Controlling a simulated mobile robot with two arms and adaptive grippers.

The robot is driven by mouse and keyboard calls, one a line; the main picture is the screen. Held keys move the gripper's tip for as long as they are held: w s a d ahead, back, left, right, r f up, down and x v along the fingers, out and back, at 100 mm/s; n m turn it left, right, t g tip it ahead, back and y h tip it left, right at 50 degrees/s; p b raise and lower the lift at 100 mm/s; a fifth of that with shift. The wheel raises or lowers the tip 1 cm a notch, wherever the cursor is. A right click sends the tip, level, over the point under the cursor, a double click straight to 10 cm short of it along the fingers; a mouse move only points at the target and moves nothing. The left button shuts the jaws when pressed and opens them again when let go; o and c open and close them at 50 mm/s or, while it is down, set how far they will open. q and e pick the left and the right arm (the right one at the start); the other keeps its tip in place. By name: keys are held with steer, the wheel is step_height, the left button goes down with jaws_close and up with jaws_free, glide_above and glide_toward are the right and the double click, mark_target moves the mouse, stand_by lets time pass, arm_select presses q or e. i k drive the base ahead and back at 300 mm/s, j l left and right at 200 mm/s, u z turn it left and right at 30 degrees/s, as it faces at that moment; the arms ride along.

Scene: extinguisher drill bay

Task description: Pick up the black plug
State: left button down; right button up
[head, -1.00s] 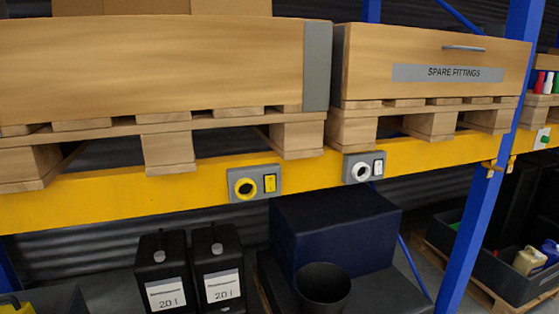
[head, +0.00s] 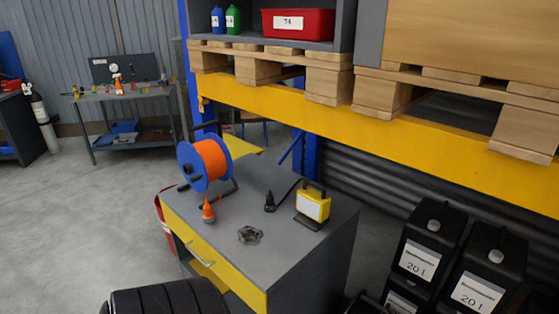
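A black plug (head: 270,203) rests on the grey top of a cabinet (head: 290,240) in the head view. A dark cable runs from it up and right towards a yellow work lamp (head: 313,205), which stands just right of the plug. An orange plug (head: 208,210) stands to the left, in front of a blue reel with orange cable (head: 207,162). Neither of my grippers is in view.
A dark star-shaped knob (head: 249,235) lies near the cabinet's front. Black ribbed rings (head: 165,298) are at the bottom edge. Black 20 l canisters (head: 430,240) stand right of the cabinet. A yellow rack beam (head: 400,135) passes behind and above. Open floor lies left.

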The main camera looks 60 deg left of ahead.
mark_target(270, 204)
steer(key=u, duration=2)
